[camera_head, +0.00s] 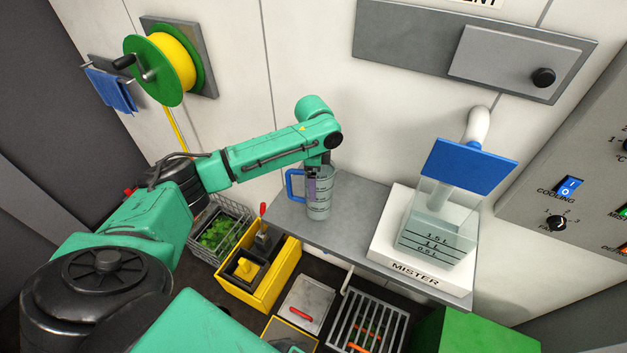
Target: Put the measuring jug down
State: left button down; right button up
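The measuring jug (321,200) is clear with dark markings and a blue handle on its left side. It is upright at the grey shelf (350,220), in its left part, and its base appears to be at the shelf surface. I cannot tell whether it touches the shelf. My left gripper (312,188) points down at the jug, beside the handle. Its fingers overlap the jug's wall, and their tips are too small and blurred to show whether they are closed on it. My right gripper is out of view.
A mister with a clear tank (435,232) and blue lid (468,165) stands on the shelf's right part. Below are a yellow box (262,290), a wire basket of greens (220,225) and a metal rack (368,322). Bare shelf lies between jug and mister.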

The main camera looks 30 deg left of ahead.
pick_arm(q)
jog(key=shift+w+f, duration=0.2)
jog(key=shift+f, duration=0.25)
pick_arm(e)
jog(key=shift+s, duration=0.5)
pick_arm(q)
grip_release()
jog(key=shift+s, duration=0.2)
jog(key=shift+r, duration=0.2)
notch_tip(320, 180, up, 12)
jog(key=b, duration=0.2)
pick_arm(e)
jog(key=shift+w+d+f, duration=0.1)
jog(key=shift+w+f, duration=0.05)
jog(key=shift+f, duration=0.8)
pick_arm(q)
jog(key=shift+f, duration=0.2)
